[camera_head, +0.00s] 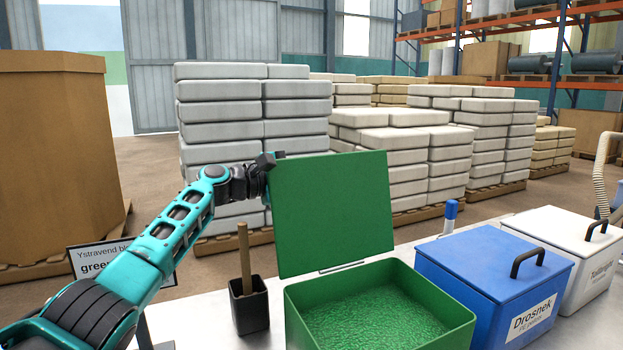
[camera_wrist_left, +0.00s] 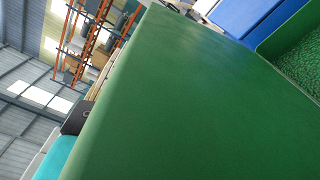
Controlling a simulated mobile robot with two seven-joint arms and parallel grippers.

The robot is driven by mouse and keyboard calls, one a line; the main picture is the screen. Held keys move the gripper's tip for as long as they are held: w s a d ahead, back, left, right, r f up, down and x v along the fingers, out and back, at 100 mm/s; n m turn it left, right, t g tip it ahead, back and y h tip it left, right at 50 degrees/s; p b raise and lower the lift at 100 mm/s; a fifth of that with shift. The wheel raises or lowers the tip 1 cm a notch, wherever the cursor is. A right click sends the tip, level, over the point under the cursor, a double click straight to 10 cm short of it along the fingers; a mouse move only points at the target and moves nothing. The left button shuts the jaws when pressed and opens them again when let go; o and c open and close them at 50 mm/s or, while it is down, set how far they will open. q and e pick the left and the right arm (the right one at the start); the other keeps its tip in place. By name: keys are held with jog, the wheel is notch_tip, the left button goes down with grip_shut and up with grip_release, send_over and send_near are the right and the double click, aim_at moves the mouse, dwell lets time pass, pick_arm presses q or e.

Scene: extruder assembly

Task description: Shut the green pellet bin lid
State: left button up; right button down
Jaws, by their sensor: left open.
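The green pellet bin (camera_head: 378,312) stands on the table and holds green pellets. Its green lid (camera_head: 332,213) is raised, standing up from the bin's back edge and leaning back a little. My left gripper (camera_head: 272,158) is at the lid's upper left corner, partly hidden behind the lid. In the left wrist view the lid (camera_wrist_left: 190,100) fills most of the picture, with the bin's pellets (camera_wrist_left: 304,58) at the upper right. A dark gripper part (camera_wrist_left: 76,118) shows at the lid's edge. I cannot tell whether it touches the lid. My right gripper is not in view.
A blue bin (camera_head: 492,272) with a shut, handled lid stands right of the green bin, and a white bin (camera_head: 575,250) is beyond it. A black holder (camera_head: 249,306) with a wooden handle stands at the left. Pallets of stacked sacks (camera_head: 225,130) are behind the table.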

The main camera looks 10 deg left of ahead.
pick_arm(q)
jog(key=shift+r, duration=0.1)
grip_shut()
dwell(0.3)
